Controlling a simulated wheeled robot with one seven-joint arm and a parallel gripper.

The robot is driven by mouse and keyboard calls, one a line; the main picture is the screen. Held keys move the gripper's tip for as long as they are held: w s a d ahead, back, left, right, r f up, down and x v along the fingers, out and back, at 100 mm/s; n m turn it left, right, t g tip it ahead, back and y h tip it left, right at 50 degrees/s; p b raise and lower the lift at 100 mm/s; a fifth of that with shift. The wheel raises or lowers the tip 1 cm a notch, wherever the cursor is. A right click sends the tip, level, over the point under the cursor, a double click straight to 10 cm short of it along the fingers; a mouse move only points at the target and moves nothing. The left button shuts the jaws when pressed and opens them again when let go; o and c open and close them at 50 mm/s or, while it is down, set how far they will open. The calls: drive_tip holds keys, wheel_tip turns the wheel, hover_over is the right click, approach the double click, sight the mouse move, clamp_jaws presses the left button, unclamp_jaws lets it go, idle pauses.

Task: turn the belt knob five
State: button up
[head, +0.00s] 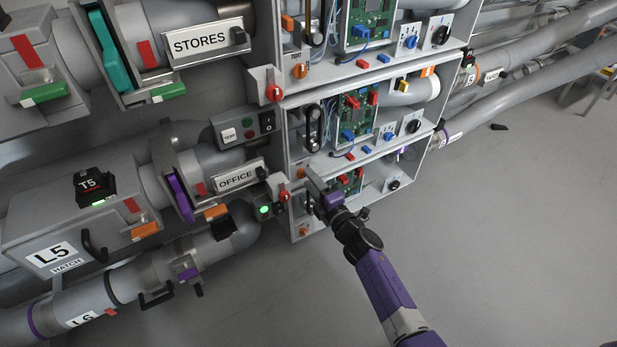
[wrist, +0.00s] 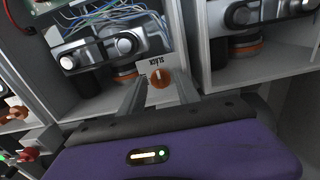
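An orange knob (wrist: 160,78) sits on a pale label plate, partly readable as "SLACK", inside a grey open-fronted cabinet bay in the wrist view. My gripper (wrist: 158,93) is open, with one finger to the left of the knob and one to the right. I cannot tell whether the fingers touch it. In the head view my gripper (head: 316,186) is at the left part of the lowest bay and hides much of it. An orange knob (head: 304,231) shows low in that bay. No number five shows on a knob.
Two similar bays lie above, the middle one with a circuit board (head: 356,112) and the top one with an orange knob (head: 300,71). A red switch (head: 284,196) and a green-lit box (head: 265,210) are close left.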

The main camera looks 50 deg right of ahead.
drive_tip(key=v, duration=0.6)
idle(0.6)
drive_tip(key=s+a+r+m+g+y, duration=0.1)
drive_tip(key=s+a+r+m+y, duration=0.1)
drive_tip(key=s+a+r+m, duration=0.55)
drive_tip(key=s+a+r+m+g+y, duration=0.1)
drive_tip(key=s+a+r+m, duration=0.15)
drive_tip(key=s+a, duration=0.9)
drive_tip(key=s+a+r+m+g+y, duration=0.15)
drive_tip(key=s+a+r+m, duration=0.35)
drive_tip(key=s, duration=0.9)
wheel_tip(320, 180, up, 20)
drive_tip(key=p, duration=2)
drive_tip(key=shift+w+d+t, duration=0.25)
drive_tip(key=shift+w+t, duration=0.05)
drive_tip(key=shift+t, duration=0.15)
drive_tip(key=shift+y, duration=0.25)
